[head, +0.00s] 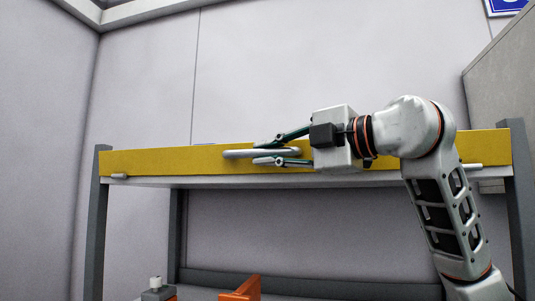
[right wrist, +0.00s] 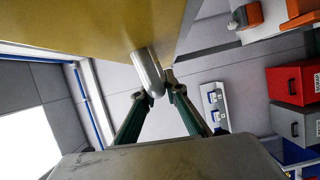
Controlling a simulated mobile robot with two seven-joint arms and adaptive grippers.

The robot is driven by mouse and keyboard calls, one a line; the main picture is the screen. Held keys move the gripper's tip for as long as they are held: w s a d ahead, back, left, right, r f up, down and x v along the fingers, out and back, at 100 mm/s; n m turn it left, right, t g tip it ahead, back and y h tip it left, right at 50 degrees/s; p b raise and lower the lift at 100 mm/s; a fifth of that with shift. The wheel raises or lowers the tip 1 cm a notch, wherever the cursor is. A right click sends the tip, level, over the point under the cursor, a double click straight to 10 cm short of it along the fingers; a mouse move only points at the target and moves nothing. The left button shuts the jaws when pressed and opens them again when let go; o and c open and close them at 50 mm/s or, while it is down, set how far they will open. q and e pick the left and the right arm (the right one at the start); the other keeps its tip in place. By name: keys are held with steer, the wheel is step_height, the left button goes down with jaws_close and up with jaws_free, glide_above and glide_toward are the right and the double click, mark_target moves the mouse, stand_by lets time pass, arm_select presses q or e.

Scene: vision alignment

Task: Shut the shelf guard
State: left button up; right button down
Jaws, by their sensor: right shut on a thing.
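The shelf guard (head: 185,160) is a long yellow panel standing upright along the front edge of the shelf, between the grey posts, in the head view. A light grey bar handle (head: 236,154) sits near its middle. My right gripper (head: 262,153) reaches in from the right and is shut on the handle, one finger above it and one below. In the right wrist view the rounded handle end (right wrist: 149,75) lies between the fingertips, beside the yellow guard face (right wrist: 95,25). The gripper and wrist hide part of the guard. My left gripper is not in view.
Grey posts (head: 97,225) hold the shelf at both sides. An orange object (head: 241,290) and a small grey object (head: 156,291) stand low below it. The right wrist view shows red (right wrist: 298,82) and grey (right wrist: 297,122) boxes.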

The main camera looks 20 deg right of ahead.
steer(key=shift+w+d+r+m+g, duration=0.2)
steer(key=shift+r+m+g, duration=0.15)
steer(key=shift+m, duration=0.35)
steer(key=c, duration=2)
jaws_free()
steer(key=shift+c, duration=0.2)
steer(key=v, duration=1.2)
steer(key=shift+a, duration=0.15)
steer(key=shift+s, duration=0.1)
